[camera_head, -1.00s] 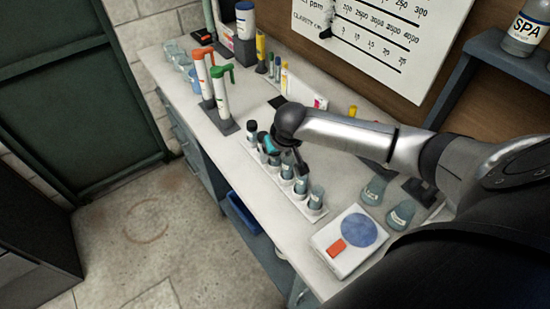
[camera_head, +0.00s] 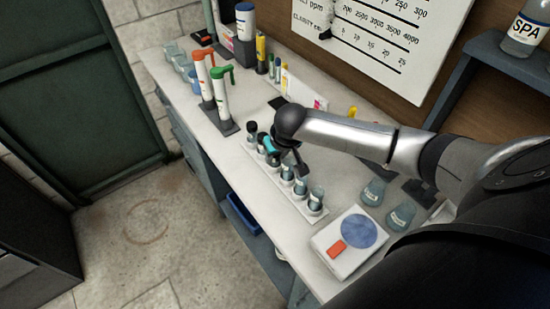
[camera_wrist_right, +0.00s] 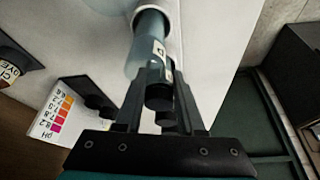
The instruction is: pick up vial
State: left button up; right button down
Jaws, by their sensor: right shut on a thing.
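A white rack (camera_head: 316,215) on the bench holds a row of several dark-capped vials. My right gripper (camera_wrist_right: 166,78) is over the row, and its arm comes in from the right in the head view. In the right wrist view its two dark fingers are closed around the neck of a vial (camera_wrist_right: 146,55) with a black cap and a white label. The vial's far end meets a pale round opening, and I cannot tell whether it is clear of the rack. In the head view the arm and gripper partly hide the row. My left gripper is not in view.
Two flasks (camera_head: 373,191) and a white device with a blue disc (camera_head: 361,231) stand right of the rack. Two white bottles with red and green tops (camera_head: 222,95) stand to its left. A pH colour card (camera_wrist_right: 52,117) lies nearby. A wall shelf is at upper right.

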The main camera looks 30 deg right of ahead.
notch_tip(320, 180, up, 20)
jog(key=p, duration=0.2)
dwell(0.6)
